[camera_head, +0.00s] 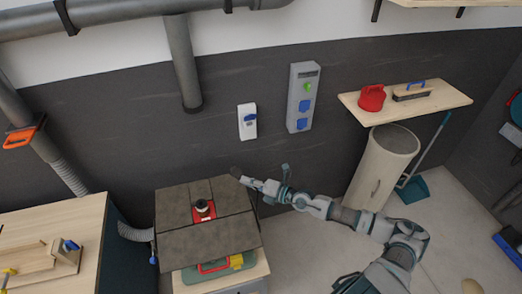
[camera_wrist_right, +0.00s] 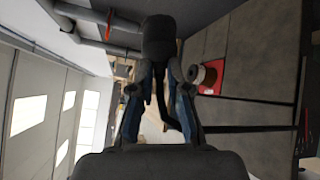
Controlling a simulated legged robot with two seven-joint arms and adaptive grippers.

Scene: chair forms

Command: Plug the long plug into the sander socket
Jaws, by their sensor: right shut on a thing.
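My right gripper (camera_head: 250,182) reaches in from the lower right, beside the right edge of the machine table. It is shut on a dark plug (camera_head: 236,173), which also shows as a black cylinder between the fingers in the right wrist view (camera_wrist_right: 158,38). A dark cable runs back from the plug in that view. I cannot tell which is the sander socket. The plug is apart from both. My left gripper is not in view.
A machine with a grey top (camera_head: 176,207) and an upright spindle (camera_head: 204,208) stands below the sockets. A workbench (camera_head: 85,232) is at left. A wooden shelf (camera_head: 440,97) and a beige cylinder (camera_head: 383,165) are at right. The wall between plug and sockets is clear.

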